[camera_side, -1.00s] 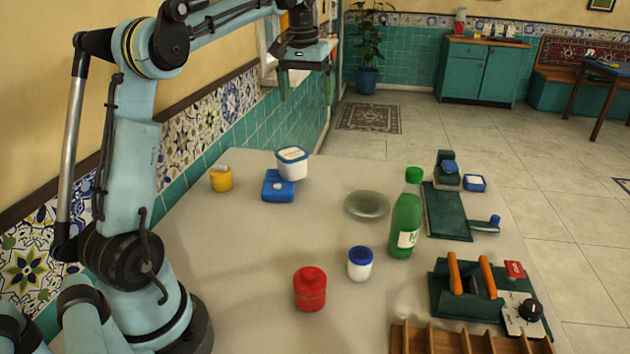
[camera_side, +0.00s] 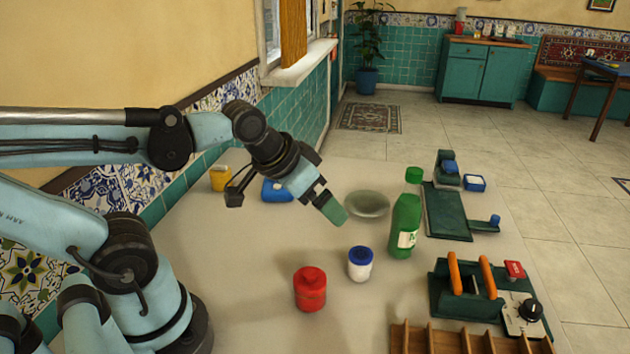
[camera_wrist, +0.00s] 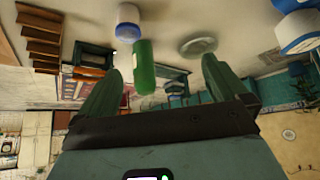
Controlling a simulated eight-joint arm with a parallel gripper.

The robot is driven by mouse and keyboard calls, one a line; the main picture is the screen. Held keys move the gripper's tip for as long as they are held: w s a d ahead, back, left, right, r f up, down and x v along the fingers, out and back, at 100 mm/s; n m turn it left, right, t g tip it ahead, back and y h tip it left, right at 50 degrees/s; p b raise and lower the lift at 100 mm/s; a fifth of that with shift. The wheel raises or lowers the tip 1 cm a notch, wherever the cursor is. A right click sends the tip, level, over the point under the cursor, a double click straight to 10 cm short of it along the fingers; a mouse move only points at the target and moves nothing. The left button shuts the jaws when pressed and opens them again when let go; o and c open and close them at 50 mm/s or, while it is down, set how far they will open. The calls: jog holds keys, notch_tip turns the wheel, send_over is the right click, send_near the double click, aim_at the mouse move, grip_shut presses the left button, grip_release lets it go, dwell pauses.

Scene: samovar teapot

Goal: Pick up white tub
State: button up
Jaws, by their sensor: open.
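A smaller white jar with a blue lid (camera_side: 360,265) stands near the table's middle and also shows in the wrist view (camera_wrist: 128,20). My gripper (camera_side: 331,208) is above the table, tilted, with its green fingertips pointing down to the right toward the jar and bottle. In the wrist view its fingers (camera_wrist: 162,68) are apart, with nothing held between them.
A green bottle (camera_side: 405,228) stands right of the white jar, and a red jar (camera_side: 310,290) in front. A glass dish (camera_side: 368,204) lies behind. Green fixtures (camera_side: 447,212) line the right side.

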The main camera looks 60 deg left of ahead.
jog(key=shift+s+d+f, duration=0.25)
jog(key=shift+s+f, duration=0.1)
jog(key=shift+f, duration=0.1)
notch_tip(320, 180, up, 5)
jog(key=w+a+t+h, duration=0.2)
jog(key=w+a, duration=0.6)
jog(key=a, duration=0.5)
jog(key=s+a+t+y, duration=0.2)
jog(key=a+t, duration=0.3)
jog(key=a, duration=1.2)
jog(key=f, duration=1)
jog(key=shift+a, duration=0.2)
jog(key=shift+x, duration=3.7)
jog(key=shift+f, duration=0.1)
